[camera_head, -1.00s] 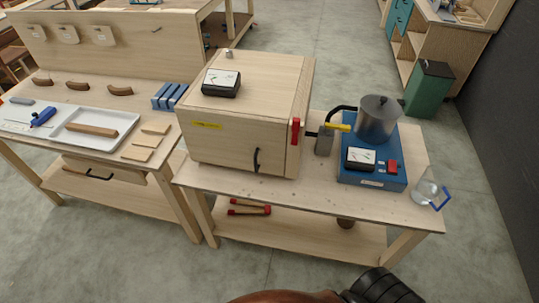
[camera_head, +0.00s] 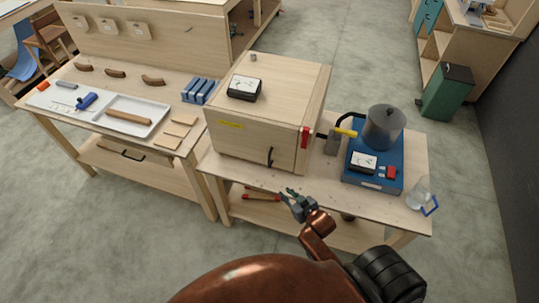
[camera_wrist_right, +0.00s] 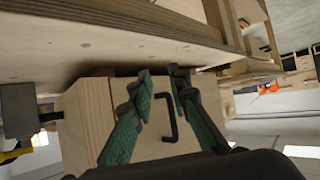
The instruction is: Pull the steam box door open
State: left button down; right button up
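The steam box (camera_head: 285,85) is a pale wooden cabinet on the table. Its front door (camera_head: 235,145) looks closed, with a dark bar handle (camera_head: 270,156) low on its right side and a red latch (camera_head: 305,137) at the right edge. My right gripper (camera_head: 294,198) is open and empty, in front of and below the handle. In the right wrist view, my gripper fingers (camera_wrist_right: 160,73) are spread apart, and the handle (camera_wrist_right: 168,118) shows beyond them, not gripped. My left gripper is out of view.
The table (camera_head: 238,178) also carries a blue heater (camera_head: 372,180) with a metal pot (camera_head: 383,130), a hose with a yellow valve handle and a glass flask (camera_head: 417,193). A workbench (camera_head: 75,122) with trays and tools stands left. The floor in front is open.

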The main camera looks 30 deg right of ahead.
jog(key=w+d+r+n+t+y, duration=0.1)
jog(key=w+r+t+y, duration=0.2)
jog(key=w+r+t, duration=0.4)
jog(key=r+g, duration=0.1)
send_over(269, 167)
jog(key=shift+w+d+r+p, duration=0.1)
jog(key=shift+w+d+p, duration=0.15)
jog(key=shift+p, duration=0.15)
jog(key=shift+c, duration=0.5)
grip_shut()
